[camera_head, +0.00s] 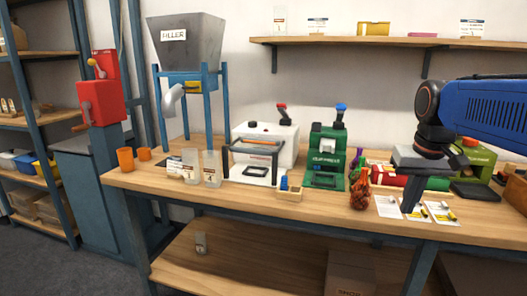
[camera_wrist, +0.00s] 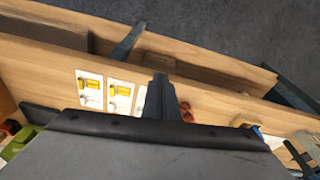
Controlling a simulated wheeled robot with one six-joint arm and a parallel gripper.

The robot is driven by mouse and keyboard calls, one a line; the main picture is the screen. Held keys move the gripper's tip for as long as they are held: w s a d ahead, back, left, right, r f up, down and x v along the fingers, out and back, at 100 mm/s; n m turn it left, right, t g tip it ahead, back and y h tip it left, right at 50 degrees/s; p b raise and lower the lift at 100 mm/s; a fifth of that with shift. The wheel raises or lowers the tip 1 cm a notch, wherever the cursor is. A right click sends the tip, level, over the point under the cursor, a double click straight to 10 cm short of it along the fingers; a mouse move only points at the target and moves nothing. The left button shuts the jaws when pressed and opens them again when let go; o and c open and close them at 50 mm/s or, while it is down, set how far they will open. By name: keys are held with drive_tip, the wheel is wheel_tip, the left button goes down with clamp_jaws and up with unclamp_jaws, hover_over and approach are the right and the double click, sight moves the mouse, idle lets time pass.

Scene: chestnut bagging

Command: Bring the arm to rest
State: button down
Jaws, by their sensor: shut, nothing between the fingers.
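My blue arm (camera_head: 485,110) reaches in from the right in the head view. My gripper (camera_head: 409,205) hangs from it, pointing down over the right part of the workbench (camera_head: 300,212). Its fingers are together with nothing between them. In the wrist view the shut fingers (camera_wrist: 160,92) show beside white cards with yellow items (camera_wrist: 120,95). The cards also show under the gripper in the head view (camera_head: 388,207). I cannot tell the exact height of the fingertips above the bench.
A filled reddish net bag (camera_head: 360,192) stands left of the gripper. A green press (camera_head: 326,160), a white sealer (camera_head: 262,150), clear cups (camera_head: 212,168) and a filler hopper (camera_head: 187,45) stand further left. A wall shelf (camera_head: 380,42) runs behind. A green machine (camera_head: 475,158) is at right.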

drive_tip(key=s+a+f+n+t, duration=0.1)
drive_tip(key=s+a+f, duration=0.2)
drive_tip(key=s+f, duration=0.4)
drive_tip(key=s+a+f+t, duration=0.1)
drive_tip(key=s+a+f, duration=0.2)
drive_tip(key=s+f, duration=0.5)
drive_tip(key=shift+s+n+t, duration=0.3)
drive_tip(key=shift+s+n, duration=0.1)
drive_tip(key=shift+s, duration=0.15)
drive_tip(key=shift+r, duration=0.1)
idle(0.4)
